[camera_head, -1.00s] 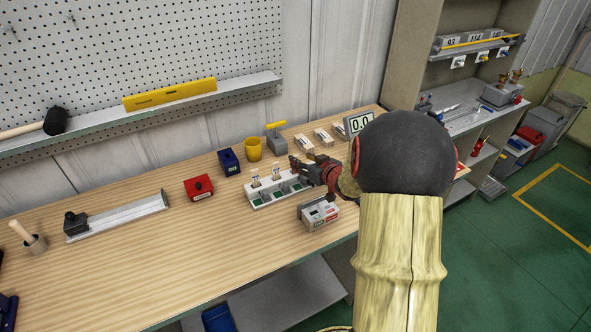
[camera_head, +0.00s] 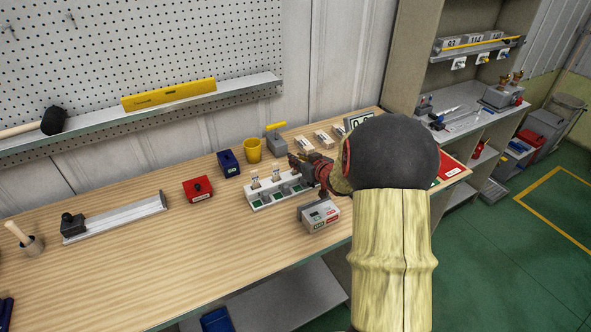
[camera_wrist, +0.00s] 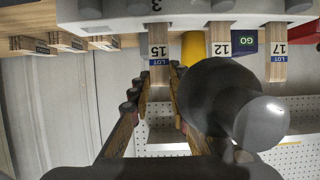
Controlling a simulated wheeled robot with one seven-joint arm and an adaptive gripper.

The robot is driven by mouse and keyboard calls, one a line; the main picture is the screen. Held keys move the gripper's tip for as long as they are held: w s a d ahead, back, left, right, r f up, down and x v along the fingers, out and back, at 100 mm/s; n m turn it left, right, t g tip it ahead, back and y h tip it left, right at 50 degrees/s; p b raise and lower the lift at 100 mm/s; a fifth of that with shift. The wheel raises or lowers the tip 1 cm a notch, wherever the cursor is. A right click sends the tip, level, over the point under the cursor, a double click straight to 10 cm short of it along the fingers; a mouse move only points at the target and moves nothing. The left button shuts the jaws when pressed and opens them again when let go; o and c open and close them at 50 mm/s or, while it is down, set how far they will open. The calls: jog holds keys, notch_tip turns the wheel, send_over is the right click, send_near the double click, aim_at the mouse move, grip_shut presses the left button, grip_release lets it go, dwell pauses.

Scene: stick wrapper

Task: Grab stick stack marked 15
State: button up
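The stick stack marked 15 (camera_wrist: 158,52) shows in the wrist view, which looks upside down. It hangs from the top of the picture as a pale wooden bundle with a blue LOT label. My gripper (camera_wrist: 160,72) is open, with one finger on each side of this stack and its tips near the label. Gaps show beside the stack. Stacks marked 12 (camera_wrist: 221,42) and 17 (camera_wrist: 278,62) stand to its right. In the head view my gripper (camera_head: 294,164) is at the far right end of the white rack (camera_head: 262,203) and hides the stack there.
A grey box with buttons (camera_head: 319,216) stands in front of the rack. A yellow cup (camera_head: 253,150), a blue box (camera_head: 229,163) and a red box (camera_head: 198,188) are behind and left. Wooden blocks (camera_head: 323,139) lie behind my gripper.

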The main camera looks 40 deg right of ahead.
jog(key=shift+c, duration=1.2)
jog(key=shift+r, duration=0.1)
